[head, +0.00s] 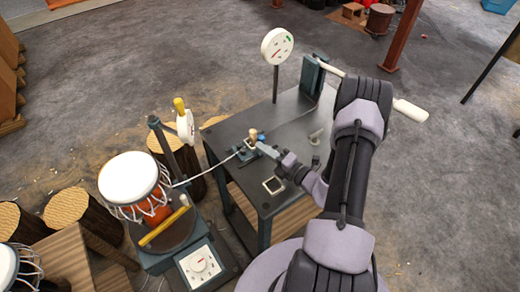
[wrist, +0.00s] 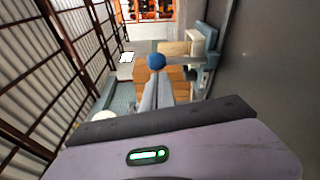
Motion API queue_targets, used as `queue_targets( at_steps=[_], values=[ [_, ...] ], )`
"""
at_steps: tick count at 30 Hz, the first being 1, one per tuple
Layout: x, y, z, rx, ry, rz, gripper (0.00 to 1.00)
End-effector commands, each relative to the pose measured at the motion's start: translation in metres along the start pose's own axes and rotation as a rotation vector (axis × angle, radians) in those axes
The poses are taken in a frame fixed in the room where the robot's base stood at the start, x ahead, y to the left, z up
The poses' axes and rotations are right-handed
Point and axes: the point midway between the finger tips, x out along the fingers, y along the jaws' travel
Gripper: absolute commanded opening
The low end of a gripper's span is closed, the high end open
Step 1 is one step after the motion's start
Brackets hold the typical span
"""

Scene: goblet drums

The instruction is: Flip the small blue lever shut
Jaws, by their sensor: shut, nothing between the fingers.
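In the wrist view, a round blue knob (wrist: 156,61), apparently the end of the small blue lever, shows just beyond the tips of my gripper (wrist: 157,80). The fingers are together and empty; I cannot tell whether they touch the knob. In the head view, my gripper (head: 262,147) reaches left over the dark table (head: 225,133) to a small blue-grey mechanism (head: 245,155) near the table's left side. A tan knob (head: 253,133) stands there beside the fingertips. The lever is too small to make out in the head view.
A round white dial (head: 277,45) stands on a post at the table's back. A long white-handled lever (head: 410,110) extends right.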

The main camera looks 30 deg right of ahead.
Motion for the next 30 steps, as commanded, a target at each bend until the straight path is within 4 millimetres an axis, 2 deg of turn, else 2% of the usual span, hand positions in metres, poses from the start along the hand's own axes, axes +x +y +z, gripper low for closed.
queue_targets(
  at_steps=[10,30],
  values=[
    [-0.004,-0.002,0.016,0.216,0.0,0.046,0.0],
    [-0.005,-0.004,0.024,0.21,-0.001,0.045,0.0]
  ],
)
